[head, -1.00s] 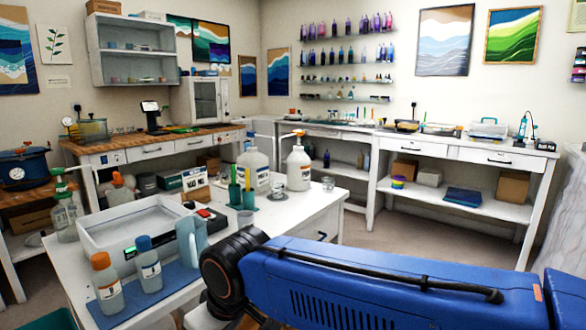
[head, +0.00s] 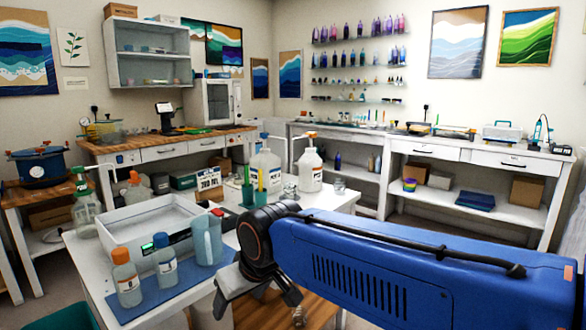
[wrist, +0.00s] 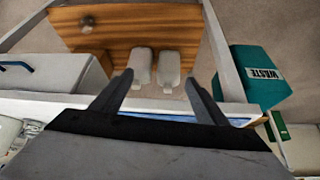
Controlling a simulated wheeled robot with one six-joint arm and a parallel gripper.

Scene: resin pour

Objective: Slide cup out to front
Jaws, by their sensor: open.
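A small clear cup (head: 340,186) stands near the worktable's far right corner in the head view. Another small cup (head: 290,187) stands beside the white jugs. A translucent pitcher (head: 207,241) stands at the blue mat's right end. I cannot tell which one is the task's cup. My gripper (wrist: 158,76) is open and empty in the wrist view, its two dark fingers apart. Two pale rounded objects (wrist: 141,62) on a brown wooden surface show between and beyond the fingertips. In the head view my gripper is low, at the worktable's front right, its fingers mostly hidden.
Two orange- and blue-capped bottles (head: 126,276) stand on the blue mat (head: 172,291) near a white tray (head: 104,232). Two big white jugs (head: 309,168) stand at the back. A teal waste bin (wrist: 262,82) is at right in the wrist view. Floor lies beyond the wooden surface.

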